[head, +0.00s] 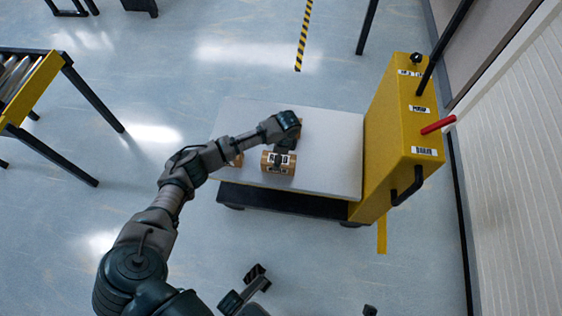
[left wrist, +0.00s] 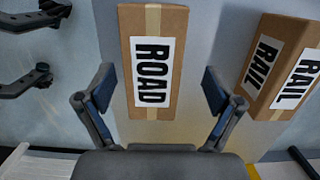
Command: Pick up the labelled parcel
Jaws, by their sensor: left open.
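A brown parcel with a white label reading ROAD (left wrist: 152,60) lies between the spread fingers of my left gripper (left wrist: 157,82) in the left wrist view. The gripper is open, and contact cannot be told. A second parcel, labelled RAIL (left wrist: 280,65), lies to the right. In the head view my left gripper (head: 281,152) is over a labelled parcel (head: 270,168) on the cart's grey deck (head: 335,155). Another parcel (head: 237,160) is partly hidden by my arm. My right gripper (left wrist: 38,45) shows open and empty at the left wrist view's upper left.
The cart's yellow upright (head: 402,135), with a black handle and red lever (head: 438,124), stands at the deck's right end. A roller conveyor (head: 35,85) is at the upper left. A pale wall (head: 515,170) borders the right. The floor between conveyor and cart is clear.

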